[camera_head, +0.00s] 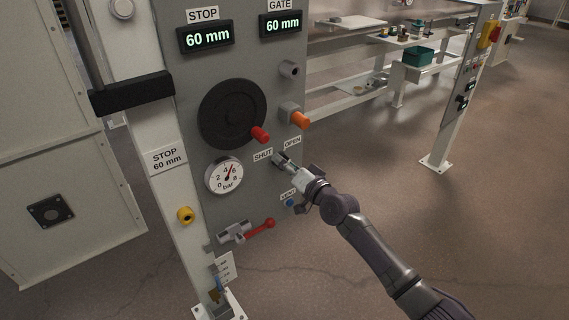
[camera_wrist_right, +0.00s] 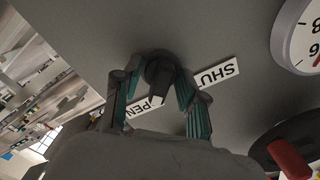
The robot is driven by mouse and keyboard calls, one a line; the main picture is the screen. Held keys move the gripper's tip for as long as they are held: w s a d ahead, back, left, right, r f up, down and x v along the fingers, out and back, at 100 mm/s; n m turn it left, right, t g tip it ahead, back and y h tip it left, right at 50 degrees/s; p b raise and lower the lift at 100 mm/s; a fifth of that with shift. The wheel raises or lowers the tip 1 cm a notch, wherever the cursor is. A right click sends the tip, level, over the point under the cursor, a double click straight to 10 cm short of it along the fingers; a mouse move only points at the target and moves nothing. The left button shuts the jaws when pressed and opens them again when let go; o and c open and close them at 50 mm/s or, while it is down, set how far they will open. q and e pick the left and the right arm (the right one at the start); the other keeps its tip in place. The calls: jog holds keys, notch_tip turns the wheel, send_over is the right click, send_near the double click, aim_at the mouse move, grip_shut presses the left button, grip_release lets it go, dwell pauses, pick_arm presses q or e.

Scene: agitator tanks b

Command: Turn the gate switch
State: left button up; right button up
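The gate switch is a small dark rotary knob (camera_head: 279,158) on the grey panel, between the SHUT label (camera_head: 263,155) and the OPEN label (camera_head: 292,143). My right gripper (camera_head: 287,163) is at the knob and partly hides it in the head view. In the right wrist view the black knob (camera_wrist_right: 160,74) sits between the two fingertips of my right gripper (camera_wrist_right: 158,80). One finger is on each side, and gaps show between the fingers and the knob's handle. Whether the tips touch its round base I cannot tell. My left gripper is not in view.
Near the knob are an orange knob (camera_head: 299,118), a black handwheel (camera_head: 232,114) with a red grip, a pressure gauge (camera_head: 224,175) and a blue VENT button (camera_head: 290,202). A red-tipped lever (camera_head: 262,228) sits lower.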

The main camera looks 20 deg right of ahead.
jog(key=shift+s+d+f, duration=0.1)
jog(key=shift+s, duration=0.2)
jog(key=v, duration=1.1)
jog(key=shift+s, duration=0.2)
